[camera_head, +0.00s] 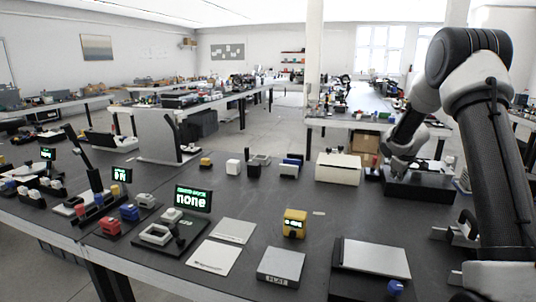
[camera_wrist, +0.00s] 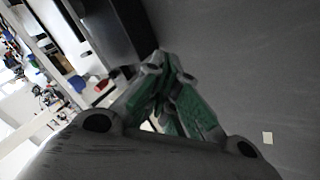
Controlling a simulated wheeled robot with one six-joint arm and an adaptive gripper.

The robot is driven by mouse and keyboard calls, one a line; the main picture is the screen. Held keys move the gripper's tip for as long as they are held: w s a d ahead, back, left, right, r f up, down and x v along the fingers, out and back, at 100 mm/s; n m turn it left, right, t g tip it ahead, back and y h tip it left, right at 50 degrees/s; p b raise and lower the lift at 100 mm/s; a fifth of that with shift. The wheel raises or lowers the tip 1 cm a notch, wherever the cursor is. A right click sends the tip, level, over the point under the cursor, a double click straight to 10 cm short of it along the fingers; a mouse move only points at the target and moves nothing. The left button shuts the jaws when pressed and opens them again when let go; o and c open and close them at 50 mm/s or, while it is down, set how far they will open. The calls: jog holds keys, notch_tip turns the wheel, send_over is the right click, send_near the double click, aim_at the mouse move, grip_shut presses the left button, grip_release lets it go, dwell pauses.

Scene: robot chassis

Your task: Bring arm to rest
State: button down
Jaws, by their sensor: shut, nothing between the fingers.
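My arm rises at the right of the head view, bends at a high elbow, and its forearm slopes down and away to the left. My gripper (camera_head: 392,172) is at its lower end, small and dark, by the black box (camera_head: 425,187) on the far side of the table. I cannot tell whether it touches the box. In the wrist view my gripper (camera_wrist: 166,62) shows green-padded fingers that meet at the tips, with nothing between them. A dark block-like shape lies beyond the tips there.
The dark table (camera_head: 330,222) holds a white box (camera_head: 338,168), a yellow device (camera_head: 294,223), grey plates (camera_head: 281,265), a sign reading "none" (camera_head: 192,199) and a lidded grey case (camera_head: 371,257). Small blocks stand along the back. Bare tabletop lies between them.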

jog(key=s+a+r+m, duration=0.2)
jog(key=s+a+r, duration=0.3)
jog(key=s, duration=1.1)
jog(key=s+a+r+m+g+y, duration=0.1)
jog(key=s+a+r, duration=0.3)
jog(key=s, duration=1.3)
jog(key=s+a+r+m+g+y, duration=0.1)
jog(key=s+a+r+m, duration=0.2)
jog(key=s, duration=1.4)
notch_tip(320, 180, up, 6)
jog(key=a, duration=0.2)
jog(key=shift+a+f+m, duration=0.2)
jog(key=shift+a+m, duration=0.1)
jog(key=shift+w, duration=0.1)
